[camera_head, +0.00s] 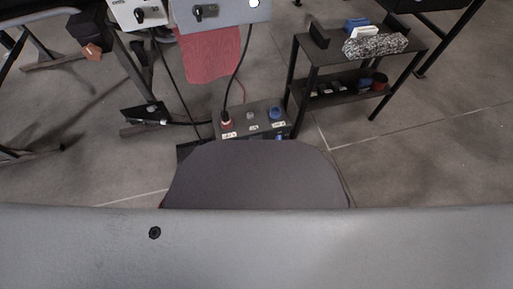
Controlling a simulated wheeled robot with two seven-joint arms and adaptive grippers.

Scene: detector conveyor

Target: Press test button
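No button with a readable "test" label shows. A grey box (252,121) stands low near the middle, with a red connector or button (226,125) at its left, a pale one (250,127) in its middle and a blue one (275,113) at its right. Its small labels are too small to read. At the top edge, a blue-grey panel (232,15) has a black knob (206,12) and a round white spot (255,3). A white panel (125,14) with a black knob (147,14) is left of it. Neither of my grippers is in view.
A dark two-tier shelf (318,57) stands at the right with a speckled grey item (375,45) on top. A red cloth (210,55) hangs below the panel. Cables run down to the box. Dark metal frames stand at the left. Concrete floor (430,140) is clear at the right.

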